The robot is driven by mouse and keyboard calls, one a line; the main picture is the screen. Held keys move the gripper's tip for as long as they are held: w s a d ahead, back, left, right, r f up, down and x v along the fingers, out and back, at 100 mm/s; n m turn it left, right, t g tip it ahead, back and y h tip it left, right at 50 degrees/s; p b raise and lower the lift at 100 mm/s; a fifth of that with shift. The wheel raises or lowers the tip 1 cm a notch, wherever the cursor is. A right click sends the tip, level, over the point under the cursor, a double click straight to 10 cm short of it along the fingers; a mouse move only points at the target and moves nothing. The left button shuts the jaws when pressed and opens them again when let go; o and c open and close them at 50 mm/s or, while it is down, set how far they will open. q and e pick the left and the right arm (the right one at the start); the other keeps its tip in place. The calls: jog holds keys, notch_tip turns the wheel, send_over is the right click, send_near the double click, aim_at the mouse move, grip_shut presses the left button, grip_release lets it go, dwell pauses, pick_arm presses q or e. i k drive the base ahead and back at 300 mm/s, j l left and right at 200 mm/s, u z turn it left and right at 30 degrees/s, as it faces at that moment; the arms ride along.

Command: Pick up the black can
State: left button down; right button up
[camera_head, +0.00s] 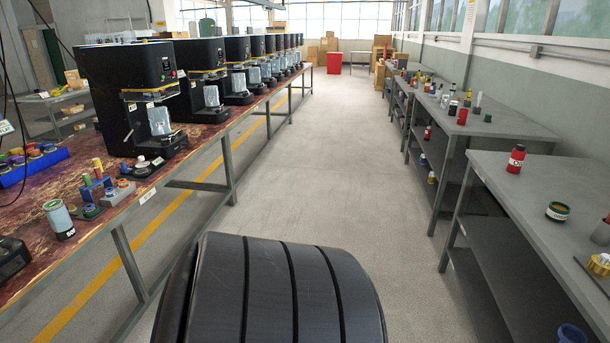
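A small black can (453,108) with a white label stands on the second right table, beside a red one. I cannot tell which of these the task means. Neither of my grippers is in view.
A red bottle (516,159) and yellow items stand on the near right table (500,185). Black seamer machines (129,97) line the left bench. A blue tray (35,165) and small coloured pieces lie there. The aisle (300,160) between is clear, with boxes at its far end.

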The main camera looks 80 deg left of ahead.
aim_at(59, 219)
jog(key=u, duration=4.2)
jog(key=i+l+u, duration=0.3)
jog(key=u, duration=0.2)
jog(key=i+l+u, duration=0.45)
